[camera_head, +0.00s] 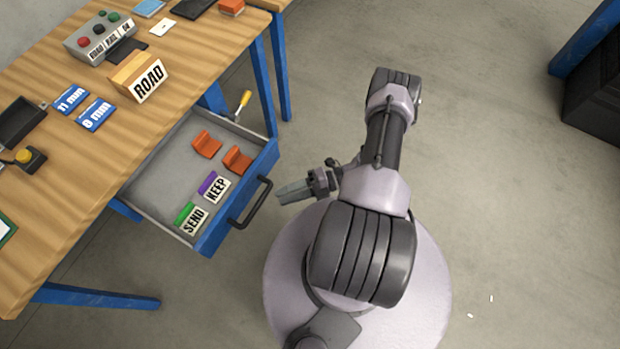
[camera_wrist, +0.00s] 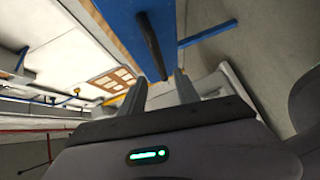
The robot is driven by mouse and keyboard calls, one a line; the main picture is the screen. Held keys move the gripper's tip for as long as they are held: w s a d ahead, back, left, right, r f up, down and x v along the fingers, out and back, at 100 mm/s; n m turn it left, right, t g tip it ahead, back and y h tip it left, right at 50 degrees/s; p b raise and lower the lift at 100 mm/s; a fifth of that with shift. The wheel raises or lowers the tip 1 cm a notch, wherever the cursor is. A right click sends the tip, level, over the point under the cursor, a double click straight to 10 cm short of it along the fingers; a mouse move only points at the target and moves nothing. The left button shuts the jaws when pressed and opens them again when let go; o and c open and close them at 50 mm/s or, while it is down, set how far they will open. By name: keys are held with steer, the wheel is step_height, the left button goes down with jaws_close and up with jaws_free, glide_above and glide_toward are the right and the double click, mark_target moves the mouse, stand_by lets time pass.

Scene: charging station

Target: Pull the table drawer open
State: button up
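The table drawer (camera_head: 150,180) stands pulled out from under the wooden table (camera_head: 50,170). Its blue front (camera_head: 211,240) carries a dark bar handle (camera_head: 250,204). My gripper (camera_head: 280,193) is just to the right of the handle, pointing towards it, and looks apart from it. In the wrist view the fingers of my gripper (camera_wrist: 160,79) are spread with a gap between them. The handle (camera_wrist: 150,45) shows ahead of that gap, against the blue drawer front (camera_wrist: 122,22). Nothing is held.
The drawer holds two orange blocks (camera_head: 206,145), a purple KEEP block (camera_head: 213,187) and a green SEND block (camera_head: 191,218). A yellow-handled screwdriver (camera_head: 243,100) shows behind the drawer. A blue table leg (camera_head: 263,88) stands nearby.

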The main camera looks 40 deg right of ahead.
steer(key=v, duration=0.8)
steer(key=w+a+r+n+g+h, duration=0.1)
steer(key=w+r+n+g+h, duration=0.3)
steer(key=r+n, duration=0.65)
steer(key=w+a+r+n+g+h, duration=0.15)
steer(key=w+r+n+g, duration=0.45)
steer(key=r, duration=0.7)
steer(key=s+a+r+n+t+h, duration=0.15)
steer(key=a+r+n+h, duration=0.35)
steer(key=r+n, duration=0.5)
steer(key=s+a+r+n+t+h, duration=0.2)
steer(key=s+a+r+n+t, duration=0.4)
steer(key=s+a+r+n, duration=0.3)
step_height(320, 180, up, 2)
steer(key=a+n, duration=0.2)
steer(key=n, duration=0.1)
steer(key=shift+a+r+n+t, duration=0.2)
steer(key=shift+a+n+t, duration=0.15)
